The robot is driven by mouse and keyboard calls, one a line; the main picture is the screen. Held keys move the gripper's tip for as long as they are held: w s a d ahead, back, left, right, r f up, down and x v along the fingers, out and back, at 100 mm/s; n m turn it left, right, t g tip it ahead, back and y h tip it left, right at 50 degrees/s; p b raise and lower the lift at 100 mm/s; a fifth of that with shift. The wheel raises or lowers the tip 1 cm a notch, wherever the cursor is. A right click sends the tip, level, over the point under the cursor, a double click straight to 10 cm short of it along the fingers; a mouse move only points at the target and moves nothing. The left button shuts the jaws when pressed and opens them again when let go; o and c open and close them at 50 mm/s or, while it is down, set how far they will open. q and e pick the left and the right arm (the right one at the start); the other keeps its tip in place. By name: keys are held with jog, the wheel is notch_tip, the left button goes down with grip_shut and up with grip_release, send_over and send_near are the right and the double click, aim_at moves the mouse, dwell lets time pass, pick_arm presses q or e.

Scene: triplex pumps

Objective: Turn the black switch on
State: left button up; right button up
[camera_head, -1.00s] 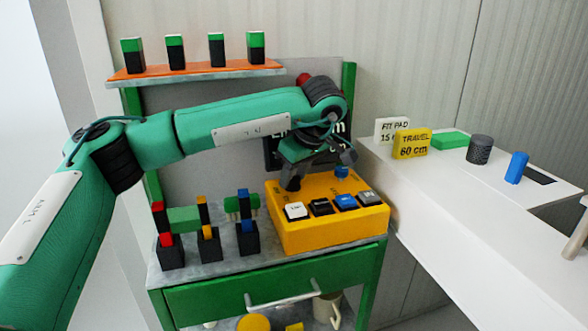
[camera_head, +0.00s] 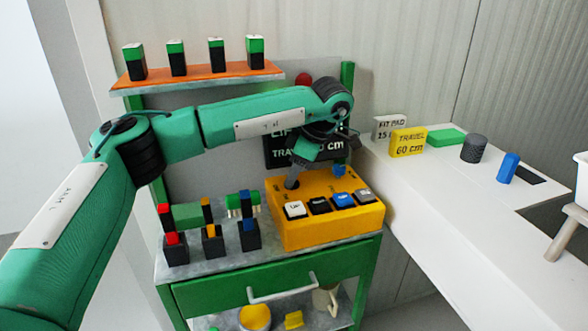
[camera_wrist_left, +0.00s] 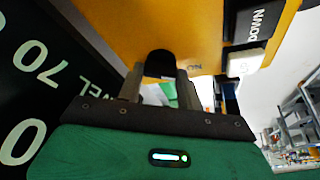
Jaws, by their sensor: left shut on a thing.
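The yellow control box (camera_head: 320,232) stands on the right part of the green bench. My left gripper (camera_head: 291,182) reaches down at its back left. In the left wrist view, the black switch (camera_wrist_left: 160,65) sits between the fingers of my left gripper (camera_wrist_left: 160,80), which is shut on it. The head view hides most of this switch, and I cannot tell its position. A blue switch (camera_head: 340,171) stands to the right of the gripper. White, black, blue and grey buttons (camera_head: 319,205) line the box's front. My right gripper is not in view.
Red, yellow and blue blocks in black holders (camera_head: 211,240) stand left of the box. A dark sign (camera_head: 282,152) is behind my arm. Black-and-green blocks sit on an orange shelf (camera_head: 205,74). A white counter (camera_head: 420,205) with labels and small objects is on the right.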

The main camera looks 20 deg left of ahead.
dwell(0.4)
pick_arm(q)
jog(key=o, duration=1)
